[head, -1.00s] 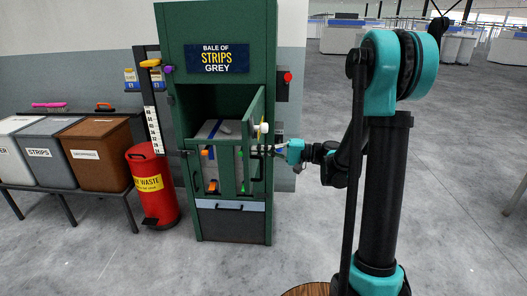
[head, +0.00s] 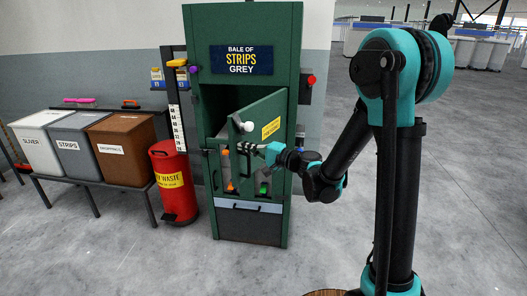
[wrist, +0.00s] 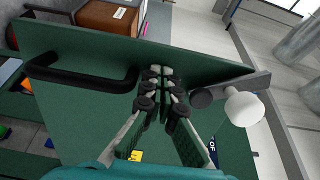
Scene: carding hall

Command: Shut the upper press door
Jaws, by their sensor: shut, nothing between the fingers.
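The upper press door (head: 258,122) is a green panel with a yellow label and a white round knob (head: 243,126). It stands partly open, its left edge swung out from the green press (head: 293,60), and a dark gap shows above it. My gripper (head: 246,148) is shut and empty, at the outer side of the door below the knob. In the wrist view my closed fingertips (wrist: 160,76) are close against the green door panel (wrist: 75,45), between a black bar handle (wrist: 85,75) and the white knob (wrist: 243,108). Actual contact cannot be told.
Below is a slotted front with orange and green items behind it, and a grey drawer-like panel (head: 245,206). A red waste bin (head: 174,185) stands left of the press. Lidded bins (head: 118,148) stand on a table further left.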

